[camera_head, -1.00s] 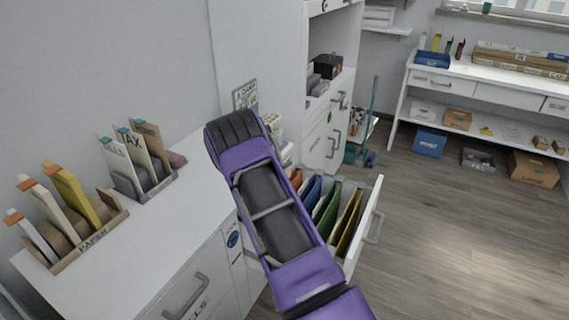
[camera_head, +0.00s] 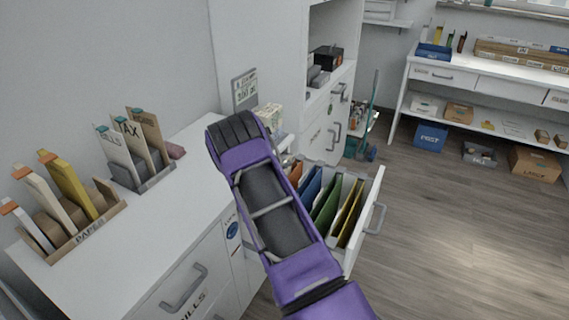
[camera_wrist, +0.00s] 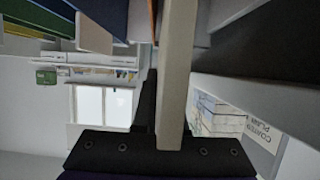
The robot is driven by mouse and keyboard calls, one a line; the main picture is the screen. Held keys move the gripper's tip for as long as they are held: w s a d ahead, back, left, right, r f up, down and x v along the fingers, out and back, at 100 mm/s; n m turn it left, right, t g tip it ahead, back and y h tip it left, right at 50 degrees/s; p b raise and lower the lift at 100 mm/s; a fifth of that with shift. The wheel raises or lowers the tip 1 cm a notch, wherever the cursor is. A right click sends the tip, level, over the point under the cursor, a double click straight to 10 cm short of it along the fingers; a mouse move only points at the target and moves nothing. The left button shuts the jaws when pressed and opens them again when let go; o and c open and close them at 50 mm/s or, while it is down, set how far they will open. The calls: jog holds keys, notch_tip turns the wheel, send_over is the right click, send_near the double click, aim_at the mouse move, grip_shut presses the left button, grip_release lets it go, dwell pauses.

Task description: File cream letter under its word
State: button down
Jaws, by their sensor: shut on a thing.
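A cream, flat strip (camera_wrist: 176,70), likely the cream letter seen edge-on, stands in my gripper (camera_wrist: 172,100) in the wrist view. My gripper is shut on it. In the head view my purple arm hides the gripper and the letter. Below and right of my arm, an open white drawer (camera_head: 368,205) holds upright folders: a blue folder (camera_head: 311,187), a green folder (camera_head: 328,205) and a yellow folder (camera_head: 350,212), with orange ones partly hidden behind my arm. In the wrist view, folder edges show at the top left, beside the held strip. Folder words are not readable.
On the white desk stand a grey rack (camera_head: 158,184) with upright cards, one marked TAX, and a wooden PAPER rack (camera_head: 88,232). A sign (camera_head: 244,88) leans at the wall behind. A tall white cabinet (camera_head: 325,130) stands beyond the drawer. The floor at right is open.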

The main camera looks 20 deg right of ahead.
jog(key=c, duration=0.9)
grip_release()
jog(key=p+v, duration=0.2)
jog(key=v, duration=1.5)
jog(key=shift+s+a, duration=0.15)
